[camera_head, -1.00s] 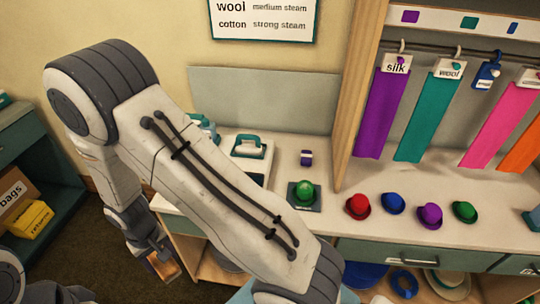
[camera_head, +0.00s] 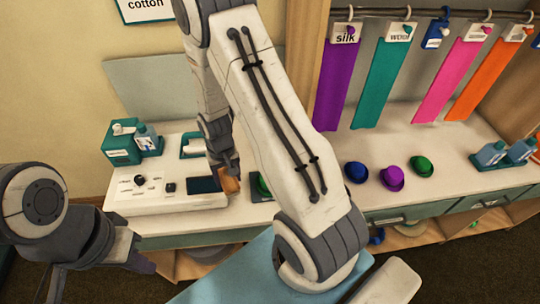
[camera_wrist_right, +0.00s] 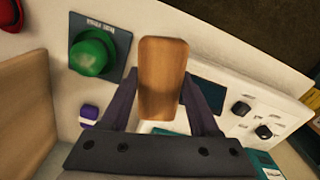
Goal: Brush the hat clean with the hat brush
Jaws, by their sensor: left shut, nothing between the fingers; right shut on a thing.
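My right gripper (camera_head: 230,180) is shut on the hat brush, whose wooden body (camera_wrist_right: 163,75) stands between its fingers in the right wrist view. In the head view the brush (camera_head: 231,185) is just above the counter. A green hat (camera_wrist_right: 92,52) sits on a dark pad (camera_wrist_right: 118,42) beside the brush, with a gap between them in the wrist picture. In the head view my right arm hides most of this hat (camera_head: 262,187). The brush's bristles are not visible. My left gripper (camera_head: 143,263) is shut and empty at the lower left, in front of the counter.
A white control panel (camera_head: 150,199) with knobs and a dark screen lies left of the pad. Teal boxes and a bottle (camera_head: 146,140) stand behind it. Blue (camera_head: 355,172), purple (camera_head: 392,178) and green (camera_head: 421,166) hats stand to the right. Fabric strips hang behind.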

